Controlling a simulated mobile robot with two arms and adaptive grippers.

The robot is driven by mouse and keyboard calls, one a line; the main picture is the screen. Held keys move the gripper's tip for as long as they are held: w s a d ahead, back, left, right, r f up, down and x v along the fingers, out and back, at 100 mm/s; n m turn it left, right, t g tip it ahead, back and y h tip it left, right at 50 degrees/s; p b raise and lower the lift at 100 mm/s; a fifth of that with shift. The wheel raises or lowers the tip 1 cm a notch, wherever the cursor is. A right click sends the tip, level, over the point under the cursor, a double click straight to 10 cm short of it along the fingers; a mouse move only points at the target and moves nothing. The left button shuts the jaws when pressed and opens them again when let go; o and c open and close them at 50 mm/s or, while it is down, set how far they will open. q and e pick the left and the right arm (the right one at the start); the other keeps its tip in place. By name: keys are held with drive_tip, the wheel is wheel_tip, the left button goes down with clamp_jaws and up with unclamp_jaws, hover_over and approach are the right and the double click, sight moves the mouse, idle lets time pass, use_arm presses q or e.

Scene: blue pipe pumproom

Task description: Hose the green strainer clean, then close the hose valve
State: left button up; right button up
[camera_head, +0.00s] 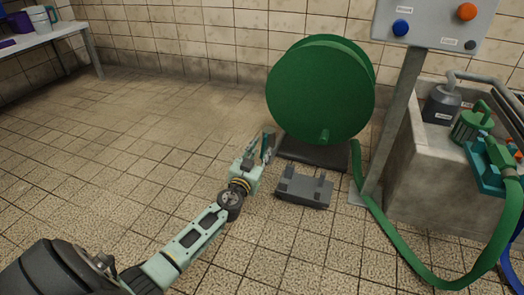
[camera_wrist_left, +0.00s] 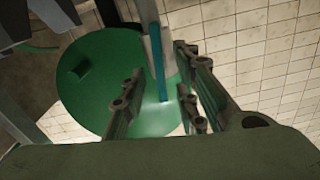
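The green strainer (camera_head: 468,124) sits at the sink on the right, partly behind the hose nozzle. The green hose (camera_head: 400,245) runs from the big green reel (camera_head: 318,92) down over the floor and up to its nozzle (camera_head: 499,154), which rests at a teal holder (camera_head: 484,172) on the sink's edge. My left gripper (camera_head: 267,148) is low, in front of and left of the reel. In the left wrist view its fingers (camera_wrist_left: 160,103) are apart with nothing gripped, and the reel (camera_wrist_left: 100,75) shows beyond them. I cannot identify the hose valve. My right gripper is out of view.
A panel (camera_head: 440,25) on a grey post carries a blue knob (camera_head: 400,27) and an orange knob (camera_head: 467,11). A dark grey pedal-like block (camera_head: 304,190) lies on the floor. The left floor is clear.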

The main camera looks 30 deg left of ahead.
use_arm(q)
drive_tip(key=shift+x, duration=0.9)
drive_tip(key=shift+c, duration=0.3)
clamp_jaws()
